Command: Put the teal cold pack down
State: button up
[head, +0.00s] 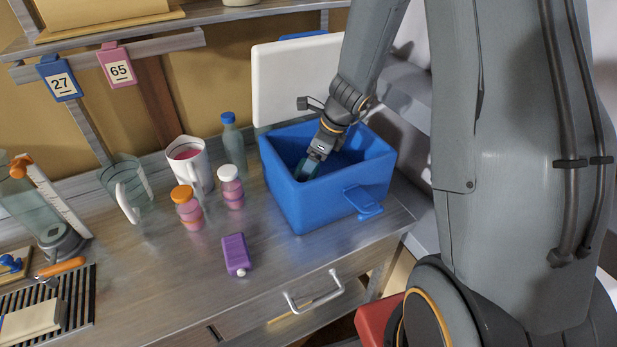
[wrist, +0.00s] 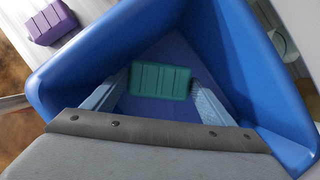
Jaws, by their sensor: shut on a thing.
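The teal cold pack (wrist: 160,81) is between the two fingers of my gripper (wrist: 157,88) in the wrist view, with the blue box's inside around it. My gripper is shut on it. In the head view my gripper (head: 309,168) reaches down into the open blue box (head: 327,204), and only a sliver of the pack shows there. The box also shows in the wrist view (wrist: 85,70). I cannot tell whether the pack touches the box floor.
The box's white lid (head: 292,80) stands open behind it. A purple pack (head: 235,254) lies on the metal bench in front, left of the box. Two pink jars, one with an orange cap (head: 187,207) and one with a white cap (head: 230,187), a bottle (head: 233,145) and pitchers stand to the left.

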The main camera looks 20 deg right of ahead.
jog(key=shift+f, duration=2.1)
jog(key=o, duration=1.2)
jog(key=shift+f, duration=0.15)
jog(key=shift+d+r, duration=0.1)
jog(key=shift+r, duration=0.45)
jog(key=v, duration=1.1)
jog(key=shift+s+d+r+b, duration=0.1)
jog(key=shift+s+b, duration=0.1)
jog(key=shift+b, duration=0.15)
